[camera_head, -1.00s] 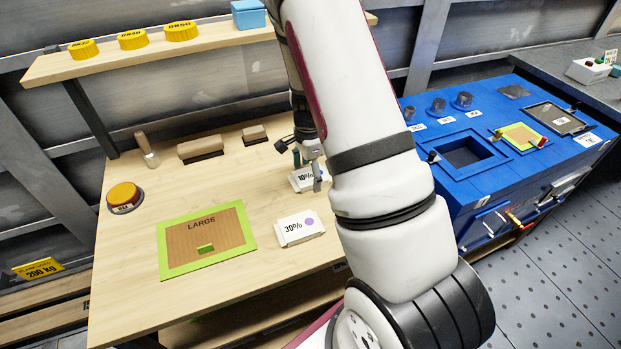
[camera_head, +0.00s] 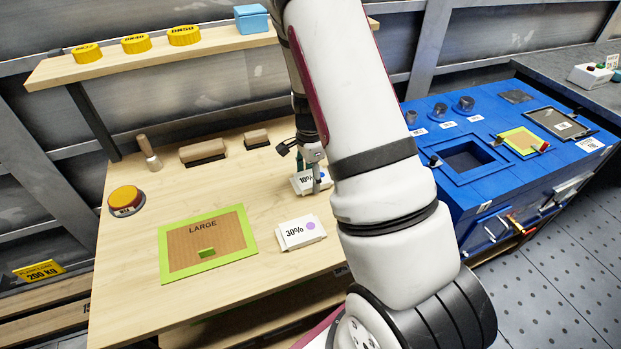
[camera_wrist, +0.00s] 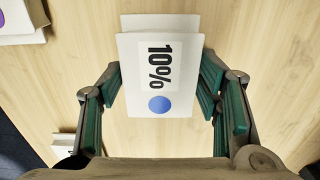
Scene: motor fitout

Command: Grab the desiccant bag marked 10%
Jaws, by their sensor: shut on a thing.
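The white desiccant bag marked 10% (camera_head: 304,184), with a blue dot, is on the wooden bench top in the head view. In the wrist view the 10% bag (camera_wrist: 157,75) sits between my fingers, its print facing the camera. My gripper (camera_head: 309,172) points down at the bag, and its green-padded fingers (camera_wrist: 162,85) are shut on the bag's two sides. I cannot tell whether the bag is raised off the bench. The white bag marked 30% (camera_head: 300,232), with a purple dot, lies apart, nearer the bench's front.
A green-framed LARGE panel (camera_head: 166,258) lies left of the bags. A yellow-topped button (camera_head: 126,198) and brushes (camera_head: 203,152) are behind it. A shelf with yellow caps (camera_head: 136,44) runs above. A blue cabinet (camera_head: 470,190) stands to the right. Bare bench surrounds the bags.

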